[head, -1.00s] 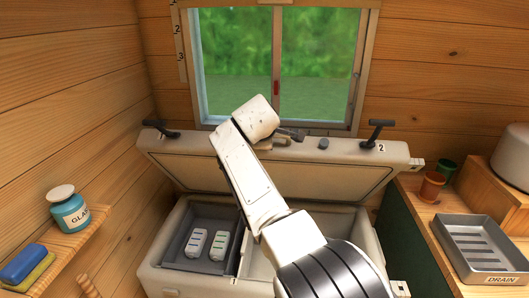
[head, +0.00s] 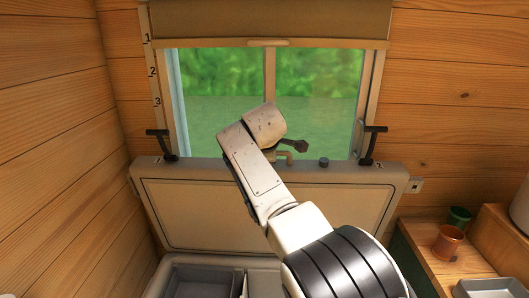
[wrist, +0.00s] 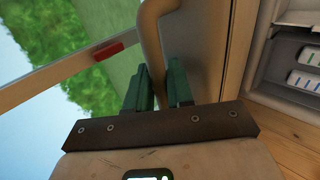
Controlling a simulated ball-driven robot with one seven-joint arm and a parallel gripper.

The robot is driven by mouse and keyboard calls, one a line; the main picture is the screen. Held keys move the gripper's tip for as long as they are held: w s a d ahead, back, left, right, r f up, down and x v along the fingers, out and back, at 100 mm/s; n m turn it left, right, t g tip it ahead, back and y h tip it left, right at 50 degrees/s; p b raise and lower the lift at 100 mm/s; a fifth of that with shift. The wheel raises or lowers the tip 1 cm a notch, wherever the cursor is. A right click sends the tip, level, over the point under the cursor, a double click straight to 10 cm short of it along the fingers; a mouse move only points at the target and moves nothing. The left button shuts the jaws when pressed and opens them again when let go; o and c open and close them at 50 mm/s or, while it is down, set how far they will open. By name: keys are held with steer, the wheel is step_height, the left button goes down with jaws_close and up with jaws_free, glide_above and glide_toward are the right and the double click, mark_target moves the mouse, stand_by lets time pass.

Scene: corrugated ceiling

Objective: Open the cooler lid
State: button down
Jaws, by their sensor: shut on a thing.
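The cooler lid (head: 330,208) stands raised, close to upright, in front of the window, with its pale inner panel facing me. It also shows in the wrist view (wrist: 203,45). A tan curved handle (wrist: 152,28) on the lid passes between the green fingers of my gripper (wrist: 160,75), which are shut on it. In the head view, my arm covers part of the lid, and only dark parts of my gripper (head: 293,147) show beside the handle (head: 284,154). The cooler body (head: 172,264) is below, with its grey compartment (head: 200,283) partly visible.
The window (head: 215,85) is right behind the lid's top edge. A wooden counter at right holds a terracotta cup (head: 448,242), a green cup (head: 459,217) and a grey tray (head: 482,288). White packs (wrist: 304,82) lie in the cooler.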

steer(key=c, duration=1.1)
jaws_free()
steer(key=shift+c, duration=0.2)
steer(key=shift+s, duration=0.1)
steer(key=shift+s+a+r+b, duration=0.15)
steer(key=shift+s+r+b, duration=0.2)
steer(key=shift+s+r, duration=0.15)
steer(key=b+v, duration=0.2)
steer(key=v, duration=0.7)
steer(key=shift+r+b, duration=0.2)
steer(key=shift+b, duration=0.15)
steer(key=shift+f, duration=0.1)
